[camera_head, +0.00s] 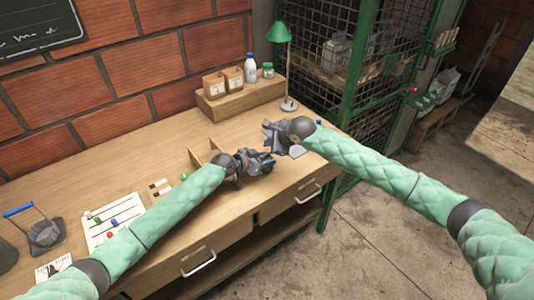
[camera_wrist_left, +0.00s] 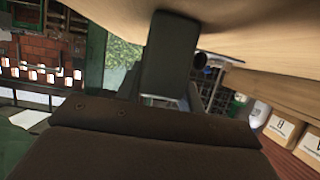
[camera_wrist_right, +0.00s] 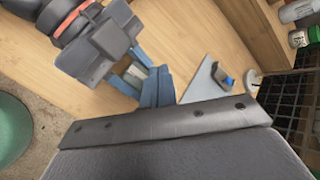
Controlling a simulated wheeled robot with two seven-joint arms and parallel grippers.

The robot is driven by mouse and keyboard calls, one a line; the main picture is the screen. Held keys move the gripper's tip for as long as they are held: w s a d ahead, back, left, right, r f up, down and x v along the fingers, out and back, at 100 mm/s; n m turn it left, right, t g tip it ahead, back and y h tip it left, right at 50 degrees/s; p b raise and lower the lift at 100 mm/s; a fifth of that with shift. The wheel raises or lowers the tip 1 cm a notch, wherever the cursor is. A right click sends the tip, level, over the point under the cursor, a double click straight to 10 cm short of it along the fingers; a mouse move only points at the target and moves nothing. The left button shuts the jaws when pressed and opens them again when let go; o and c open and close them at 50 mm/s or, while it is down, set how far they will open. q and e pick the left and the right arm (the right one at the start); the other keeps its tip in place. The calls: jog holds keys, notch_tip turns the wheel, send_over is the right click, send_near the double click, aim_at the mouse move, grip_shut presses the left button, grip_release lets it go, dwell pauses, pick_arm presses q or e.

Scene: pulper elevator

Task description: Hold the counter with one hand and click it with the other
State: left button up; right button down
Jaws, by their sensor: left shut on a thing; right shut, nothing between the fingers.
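My left gripper (camera_head: 266,163) is shut and held just above the front right part of the workbench. The right wrist view shows it at the upper left, with blue fingers around a small grey and pale thing (camera_wrist_right: 134,74), which appears to be the counter. Fingers hide most of it, and its button cannot be made out. In the left wrist view a dark grey block (camera_wrist_left: 170,55) fills the middle, and I cannot tell whether it is a finger or the counter. My right gripper (camera_head: 274,135) is shut and empty, just behind and right of the left one, apparently not touching the counter.
The wooden workbench (camera_head: 160,150) carries a paper sheet with coloured pieces (camera_head: 112,222) at left. A wooden riser (camera_head: 240,98) with boxes and bottles stands at the back, beside a green lamp (camera_head: 280,33). A green mesh cage (camera_head: 345,75) rises at the right. A small divider lies behind the left gripper.

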notch_tip(320, 180, up, 4)
jog(key=shift+f, duration=0.25)
dwell(0.5)
pick_arm(q)
jog(key=o, duration=1.1)
jog(key=v, duration=1.2)
